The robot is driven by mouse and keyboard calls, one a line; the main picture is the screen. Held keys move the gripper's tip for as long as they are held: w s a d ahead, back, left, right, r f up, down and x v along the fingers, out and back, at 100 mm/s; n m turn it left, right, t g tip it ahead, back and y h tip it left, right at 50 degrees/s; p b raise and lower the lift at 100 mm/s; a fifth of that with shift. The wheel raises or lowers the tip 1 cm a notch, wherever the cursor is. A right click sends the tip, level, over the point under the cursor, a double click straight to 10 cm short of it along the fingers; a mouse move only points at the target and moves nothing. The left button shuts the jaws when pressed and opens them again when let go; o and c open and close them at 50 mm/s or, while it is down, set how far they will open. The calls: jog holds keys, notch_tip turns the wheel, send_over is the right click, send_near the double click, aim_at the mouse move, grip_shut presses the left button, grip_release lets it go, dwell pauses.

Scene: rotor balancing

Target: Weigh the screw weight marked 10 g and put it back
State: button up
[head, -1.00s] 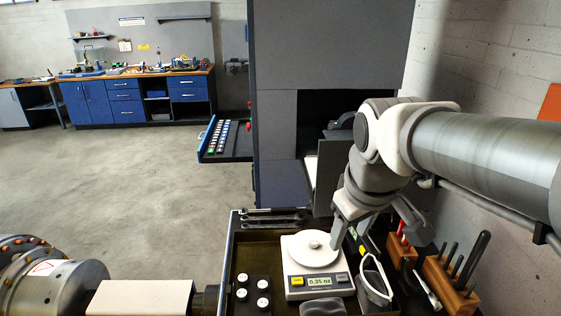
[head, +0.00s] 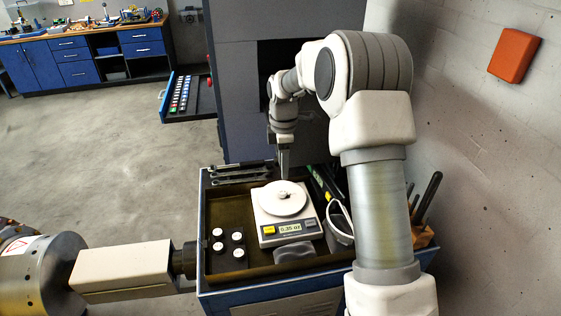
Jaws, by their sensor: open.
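The white scale (head: 264,229) stands in the tray of the cart, and its display (head: 290,228) appears to read 0.35 oz. A small screw weight (head: 283,194) sits on the round pan (head: 270,207); its marking is too small to read. Several white-topped weights (head: 236,236) stand left of the scale. My gripper (head: 285,177) points down at the far edge of the pan, just behind the weight. It is open and appears empty; the gap between its fingers is hard to see from here.
The cart tray (head: 226,192) has a raised rim, with dark tools (head: 236,171) along its back edge. Safety glasses (head: 338,225) lie right of the scale, and a dark cloth-like item (head: 294,253) lies in front. A blue drawer (head: 187,95) stands open behind.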

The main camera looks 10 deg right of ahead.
aim_at(283, 191)
jog(key=shift+w+f+n, duration=0.2)
jog(key=shift+w+f, duration=0.05)
jog(key=shift+f, duration=0.35)
jog(key=shift+w+f+n, duration=0.2)
jog(key=shift+w+f, duration=0.05)
jog(key=shift+f, duration=0.3)
notch_tip(283, 191, down, 8)
jog(key=b, duration=0.5)
jog(key=shift+r, duration=0.1)
grip_shut()
jog(key=shift+r, duration=0.2)
jog(key=shift+r+p, duration=1.6)
jog(key=shift+r, duration=0.8)
